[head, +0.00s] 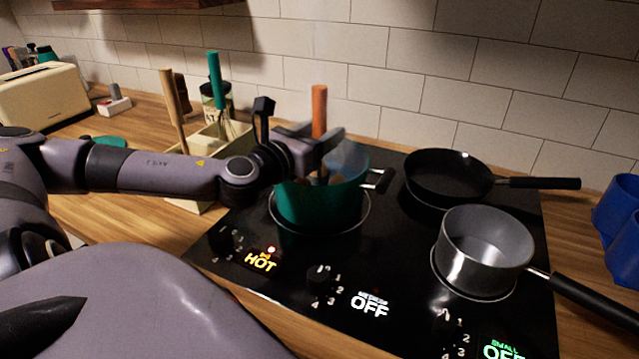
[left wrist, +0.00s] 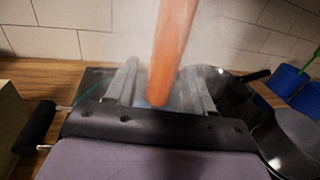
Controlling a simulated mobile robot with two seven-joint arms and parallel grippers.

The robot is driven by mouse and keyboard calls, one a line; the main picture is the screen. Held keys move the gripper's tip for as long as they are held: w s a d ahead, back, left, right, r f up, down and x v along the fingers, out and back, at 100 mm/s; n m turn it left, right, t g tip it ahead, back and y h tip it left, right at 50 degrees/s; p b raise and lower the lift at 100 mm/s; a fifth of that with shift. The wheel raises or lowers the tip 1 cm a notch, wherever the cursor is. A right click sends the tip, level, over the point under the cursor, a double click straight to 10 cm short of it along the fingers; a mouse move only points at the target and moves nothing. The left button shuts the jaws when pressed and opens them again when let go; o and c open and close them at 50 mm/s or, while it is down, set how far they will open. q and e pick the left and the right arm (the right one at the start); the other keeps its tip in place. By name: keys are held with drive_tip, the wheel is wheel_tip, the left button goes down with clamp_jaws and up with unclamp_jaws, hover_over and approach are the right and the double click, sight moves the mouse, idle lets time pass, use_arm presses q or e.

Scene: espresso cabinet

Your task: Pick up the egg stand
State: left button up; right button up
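The egg stand shows as an upright orange handle (head: 319,110) rising out of the green pot (head: 318,204) on the stove's back left burner. Its lower part is hidden by the pot wall, steam and my gripper. My left gripper (head: 318,146) is over the pot's rim, with its fingers apart around the handle. In the left wrist view, the orange handle (left wrist: 173,45) stands between the two spread fingers (left wrist: 165,92), with gaps on both sides. My right gripper is not in view.
A black frying pan (head: 447,178) and a grey saucepan (head: 484,249) stand right of the pot. A wooden utensil holder (head: 205,145) is behind my left arm. The HOT label (head: 261,262) is lit. The tiled wall (head: 420,60) is close behind.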

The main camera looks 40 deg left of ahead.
use_arm(q)
clamp_jaws()
drive_tip(key=shift+r, duration=0.1)
